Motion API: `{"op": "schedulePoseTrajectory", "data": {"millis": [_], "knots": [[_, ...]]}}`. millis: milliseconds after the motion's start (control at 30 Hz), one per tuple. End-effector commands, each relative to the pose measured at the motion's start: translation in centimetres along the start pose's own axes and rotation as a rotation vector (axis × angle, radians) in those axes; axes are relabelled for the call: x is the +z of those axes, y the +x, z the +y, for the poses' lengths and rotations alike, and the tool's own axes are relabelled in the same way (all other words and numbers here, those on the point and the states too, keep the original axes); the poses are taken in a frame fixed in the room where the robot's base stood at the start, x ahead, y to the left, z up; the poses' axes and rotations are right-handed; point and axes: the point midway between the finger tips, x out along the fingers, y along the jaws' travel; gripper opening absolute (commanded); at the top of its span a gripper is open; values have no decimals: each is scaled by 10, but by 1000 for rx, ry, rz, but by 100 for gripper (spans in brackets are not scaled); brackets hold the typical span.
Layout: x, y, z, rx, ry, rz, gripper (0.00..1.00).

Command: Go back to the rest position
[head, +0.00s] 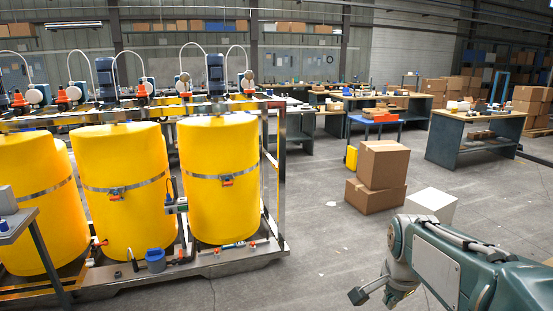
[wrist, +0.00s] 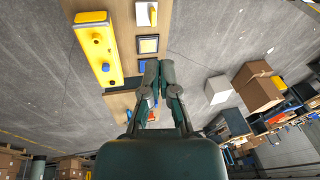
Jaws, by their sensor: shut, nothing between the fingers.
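My gripper (wrist: 160,68) shows in the middle of the wrist view, its two dark green fingers drawn together at the tips with nothing between them. In the head view my grey and green arm fills the lower right corner, folded in front of the grey floor. A small dark end piece (head: 359,296) sticks out to its left near the bottom edge; I cannot tell from that view how the fingers stand. The gripper touches nothing that I can see.
The dosing skid (head: 283,175) with yellow tanks (head: 222,180) stands at left. Cardboard boxes (head: 383,164) and a white box (head: 431,203) stand beyond my arm. Bare floor lies between skid and boxes.

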Motion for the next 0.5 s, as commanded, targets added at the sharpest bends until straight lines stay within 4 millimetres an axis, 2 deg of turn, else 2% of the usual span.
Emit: {"op": "schedulePoseTrajectory", "data": {"millis": [33, 200, 333, 500], "knots": [[12, -13, 8, -24, -88, 9, 0], [50, -41, 35, -85, -401, 41, 0], [76, -56, 59, -128, -639, 76, 0], [106, -64, 90, -173, -928, 130, 0]]}}
